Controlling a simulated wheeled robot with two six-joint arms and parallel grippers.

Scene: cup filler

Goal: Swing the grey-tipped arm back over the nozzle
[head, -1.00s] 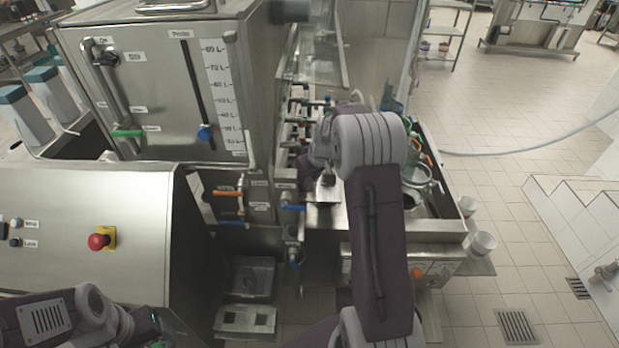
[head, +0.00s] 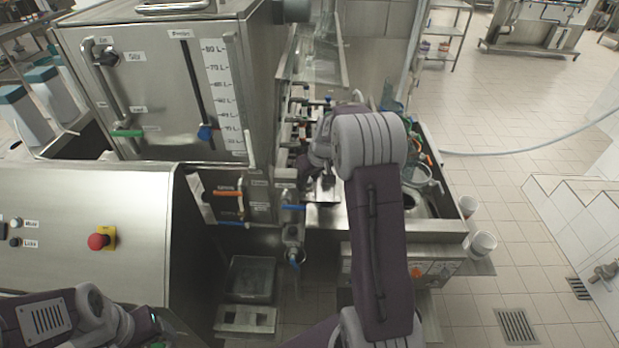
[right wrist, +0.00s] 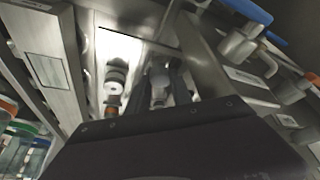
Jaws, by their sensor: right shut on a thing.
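My right gripper (right wrist: 162,88) is shut on a grey piece (right wrist: 160,82), which looks like the tip of the grey-tipped arm. The piece sits between the two dark fingers in the right wrist view. A pale round part with an orange end (right wrist: 115,85), possibly the nozzle, is left of the fingers and apart from them. In the head view my right forearm and wrist reach over the filler, and they hide most of the grip. I cannot tell how the arm lines up with the nozzle. My left arm shows at lower left, but its gripper is out of frame.
A steel tank (head: 165,90) with a level scale stands at the left. Orange-handled (head: 228,193) and blue-handled (head: 293,207) valves are close left of my right wrist. White cups (head: 482,244) stand at the right edge of the machine.

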